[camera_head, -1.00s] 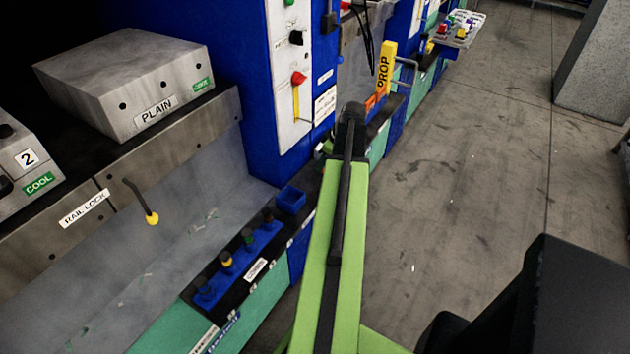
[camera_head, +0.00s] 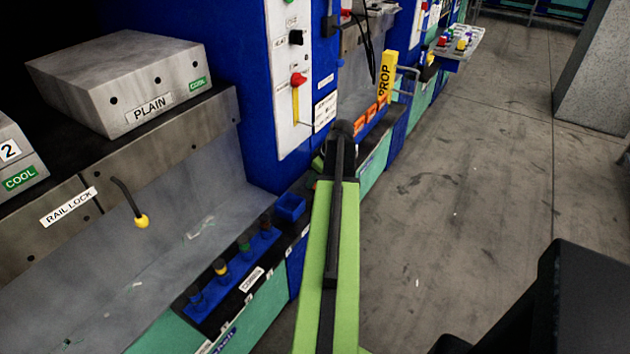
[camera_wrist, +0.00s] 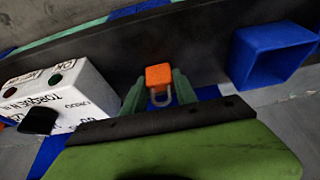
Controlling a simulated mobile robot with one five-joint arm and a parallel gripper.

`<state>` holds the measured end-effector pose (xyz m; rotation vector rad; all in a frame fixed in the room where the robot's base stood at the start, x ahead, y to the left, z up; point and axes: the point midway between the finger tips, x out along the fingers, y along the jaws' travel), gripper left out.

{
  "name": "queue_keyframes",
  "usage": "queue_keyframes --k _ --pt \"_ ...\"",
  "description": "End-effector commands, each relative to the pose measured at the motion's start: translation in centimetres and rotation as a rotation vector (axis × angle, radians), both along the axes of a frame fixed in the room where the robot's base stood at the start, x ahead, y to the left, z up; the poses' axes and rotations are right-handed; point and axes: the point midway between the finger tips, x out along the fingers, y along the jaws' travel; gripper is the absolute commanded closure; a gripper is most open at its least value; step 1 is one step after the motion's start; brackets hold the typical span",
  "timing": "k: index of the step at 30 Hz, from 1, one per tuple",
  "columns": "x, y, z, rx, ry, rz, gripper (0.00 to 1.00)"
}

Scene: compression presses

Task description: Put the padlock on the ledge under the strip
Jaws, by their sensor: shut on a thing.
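An orange padlock (camera_wrist: 158,75) with a grey shackle is between the green fingertips of my gripper (camera_wrist: 158,88) in the wrist view. The gripper is shut on it, and the shackle points back toward the wrist. A dark ledge (camera_wrist: 205,50) runs behind the padlock in that view; I cannot tell whether they touch. In the head view my arm hides the gripper and the held padlock. Small orange pieces (camera_head: 371,112) sit in a row just beyond the arm's end, below the yellow PROP bar (camera_head: 387,78). I cannot make out the strip for certain.
A blue bin (camera_head: 291,206) stands on the dark ledge left of my arm; a blue bin (camera_wrist: 265,58) shows right in the wrist view. A white TORQUE box (camera_wrist: 62,100) is at left there. A blue rack (camera_head: 232,268) holds several tools. The floor (camera_head: 480,200) is clear.

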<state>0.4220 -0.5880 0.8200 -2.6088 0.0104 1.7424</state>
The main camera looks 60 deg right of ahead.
Motion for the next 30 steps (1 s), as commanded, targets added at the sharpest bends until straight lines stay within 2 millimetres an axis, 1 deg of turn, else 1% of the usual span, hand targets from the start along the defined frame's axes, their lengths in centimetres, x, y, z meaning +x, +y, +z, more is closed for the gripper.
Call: queue_keyframes --k 1,2,6,15,17,20,23,26,30 --pt "0.0 0.0 -0.4 0.000 0.000 0.000 1.00" --pt "0.0 0.0 -0.3 0.000 0.000 0.000 0.63" --pt "0.0 0.0 -0.2 0.000 0.000 0.000 0.45" --pt "0.0 0.0 -0.1 0.000 0.000 0.000 0.44" --pt "0.0 0.0 0.1 0.000 0.000 0.000 0.44" --pt "-0.2 0.0 0.9 0.000 0.000 0.000 0.44" --pt "-0.7 0.0 2.3 0.000 0.000 -0.001 0.44" --pt "-1.4 0.1 4.3 0.000 0.000 -0.001 0.44" --pt "-2.6 0.1 7.5 0.000 0.000 -0.001 0.44"
